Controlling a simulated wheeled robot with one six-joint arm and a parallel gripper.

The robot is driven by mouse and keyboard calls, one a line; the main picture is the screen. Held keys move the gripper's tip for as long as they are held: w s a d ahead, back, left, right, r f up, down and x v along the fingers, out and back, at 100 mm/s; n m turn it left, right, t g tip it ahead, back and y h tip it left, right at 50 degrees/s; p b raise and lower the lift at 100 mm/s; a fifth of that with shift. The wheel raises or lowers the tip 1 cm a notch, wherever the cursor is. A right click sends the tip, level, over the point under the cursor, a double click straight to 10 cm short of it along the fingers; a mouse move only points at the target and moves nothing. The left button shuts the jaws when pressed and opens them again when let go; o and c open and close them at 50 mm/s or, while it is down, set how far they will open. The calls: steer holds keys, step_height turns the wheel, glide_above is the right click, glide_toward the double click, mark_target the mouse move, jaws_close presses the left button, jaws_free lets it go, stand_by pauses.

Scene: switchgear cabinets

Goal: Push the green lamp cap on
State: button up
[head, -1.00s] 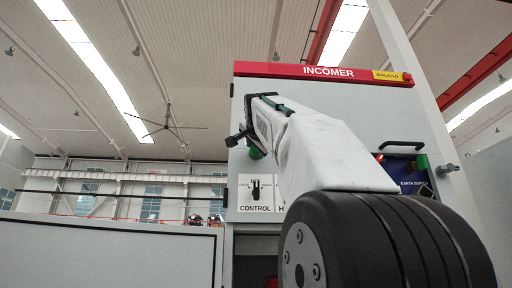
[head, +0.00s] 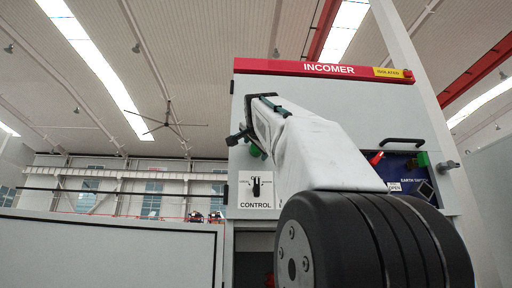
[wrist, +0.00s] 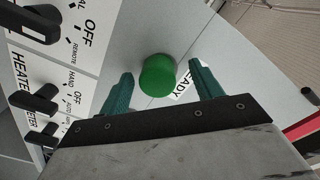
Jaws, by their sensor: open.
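The green lamp cap (wrist: 158,75) is a short, round green cylinder at the middle of the wrist view, against the grey panel and beside a label ending in "ADY". My gripper (wrist: 161,78) is open, with one teal finger on each side of the cap and a visible gap to both. I cannot tell how far the cap is seated. In the head view, a green part (head: 255,151) shows just below my gripper (head: 240,136) at the INCOMER cabinet front. My arm covers much of that front.
A black CONTROL switch (head: 256,187) is below the gripper. In the wrist view, black rotary knobs (wrist: 36,98) stick out at the left, near the gripper. A black handle (head: 402,142) and a blue earth switch panel (head: 408,170) are at the right.

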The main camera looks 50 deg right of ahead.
steer(key=v, duration=0.7)
steer(key=shift+s+a, duration=0.25)
steer(key=shift+a, duration=0.05)
